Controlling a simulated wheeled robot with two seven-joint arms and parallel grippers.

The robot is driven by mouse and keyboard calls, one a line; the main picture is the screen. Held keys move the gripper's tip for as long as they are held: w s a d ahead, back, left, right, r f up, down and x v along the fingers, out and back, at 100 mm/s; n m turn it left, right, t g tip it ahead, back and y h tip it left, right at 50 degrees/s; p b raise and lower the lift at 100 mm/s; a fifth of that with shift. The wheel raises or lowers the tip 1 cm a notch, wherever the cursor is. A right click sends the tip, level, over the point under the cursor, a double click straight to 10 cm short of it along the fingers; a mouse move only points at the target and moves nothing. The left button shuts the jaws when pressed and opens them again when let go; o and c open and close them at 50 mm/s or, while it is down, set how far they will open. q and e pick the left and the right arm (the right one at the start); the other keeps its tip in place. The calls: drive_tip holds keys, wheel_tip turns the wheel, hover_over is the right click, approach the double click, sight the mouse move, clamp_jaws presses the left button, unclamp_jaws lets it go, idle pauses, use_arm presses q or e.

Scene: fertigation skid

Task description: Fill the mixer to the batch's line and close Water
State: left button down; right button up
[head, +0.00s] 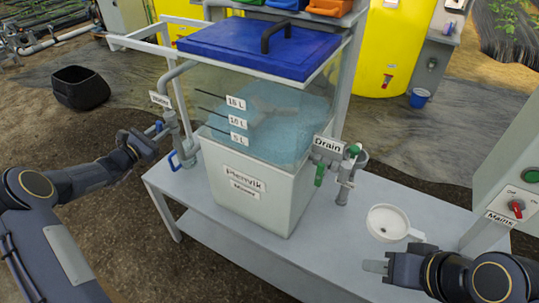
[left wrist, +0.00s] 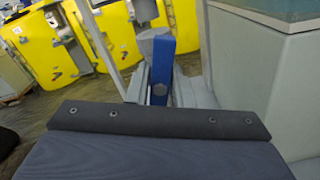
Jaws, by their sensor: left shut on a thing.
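My left gripper (head: 152,134) is shut on the valve's blue handle (head: 159,126); the blue handle (left wrist: 160,65) also shows upright in the left wrist view. My right gripper (head: 376,267) is near the bench's front right; its jaw gap is unclear.
The Drain valve (head: 346,178) with a green handle is at the mixer's right. A white funnel (head: 388,223) lies on the bench (head: 300,262) near my right gripper. The Mains box (head: 495,205) with a red switch stands at far right. A blue lid (head: 262,47) covers the mixer.

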use_arm(q)
drive_tip(key=m+b, duration=0.2)
drive_tip(key=b, duration=0.3)
drive_tip(key=m+b, duration=0.3)
drive_tip(key=b, duration=0.2)
drive_tip(key=f+m+b, duration=0.1)
drive_tip(key=m+b, duration=0.2)
drive_tip(key=b, duration=0.2)
drive_tip(key=shift+r+m+b, duration=0.1)
drive_tip(key=shift+m+b, duration=0.25)
drive_tip(key=shift+m, duration=0.05)
drive_tip(key=shift+r, duration=0.25)
idle(2.9)
